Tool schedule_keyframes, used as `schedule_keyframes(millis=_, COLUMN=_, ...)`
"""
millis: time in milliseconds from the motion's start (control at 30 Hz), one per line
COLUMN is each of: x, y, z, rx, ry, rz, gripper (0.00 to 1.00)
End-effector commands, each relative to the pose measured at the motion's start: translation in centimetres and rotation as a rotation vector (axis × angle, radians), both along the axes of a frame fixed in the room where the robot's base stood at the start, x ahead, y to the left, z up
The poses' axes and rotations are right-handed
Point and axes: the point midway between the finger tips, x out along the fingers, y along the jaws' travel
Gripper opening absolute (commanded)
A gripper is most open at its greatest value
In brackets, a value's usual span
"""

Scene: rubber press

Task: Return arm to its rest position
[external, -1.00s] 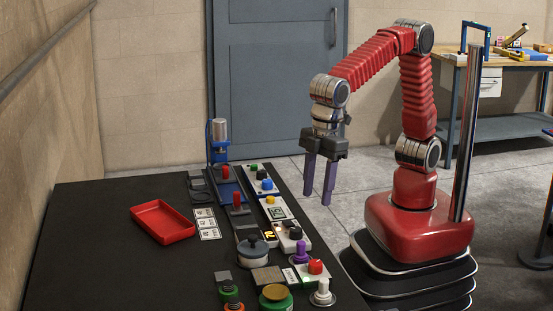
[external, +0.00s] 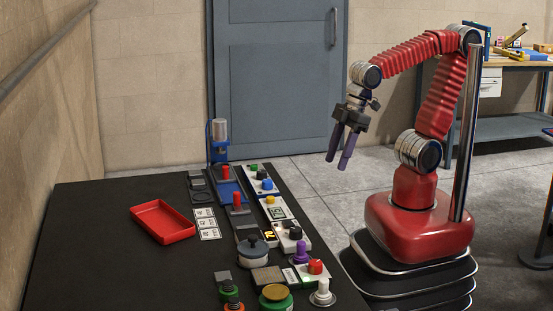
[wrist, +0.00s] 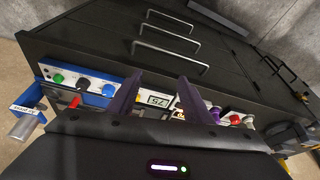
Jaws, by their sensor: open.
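My gripper (external: 340,160) hangs in the air to the right of the dark table, over the floor and in front of the grey door. Its two purple fingers point down and a little left, apart, with nothing between them. In the wrist view the spread fingers (wrist: 157,97) show against the table edge and the control panels. My arm is raised and bent back above its red base.
The black table (external: 100,240) carries a red tray (external: 163,238), a blue press (external: 220,155), control boxes (external: 262,180) and a lidded pot (external: 253,252). A workbench (external: 515,62) stands at the back right. The floor between table and door is clear.

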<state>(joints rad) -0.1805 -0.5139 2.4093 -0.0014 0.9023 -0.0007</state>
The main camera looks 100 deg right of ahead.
Motion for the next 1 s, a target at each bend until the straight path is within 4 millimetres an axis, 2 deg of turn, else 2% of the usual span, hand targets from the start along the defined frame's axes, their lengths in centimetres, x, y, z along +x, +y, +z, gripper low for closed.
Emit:
schedule_keyframes(millis=200, x=-2.8, y=-3.2, z=0.4, rx=0.011, ry=-0.065, rz=-0.094, gripper=0.46)
schedule_keyframes(millis=433, x=-3.4, y=-5.4, z=2.5, rx=0.016, ry=-0.148, rz=-0.170, gripper=0.46)
schedule_keyframes(millis=1000, x=-3.3, y=-5.7, z=2.6, rx=0.014, ry=-0.147, rz=-0.182, gripper=0.46)
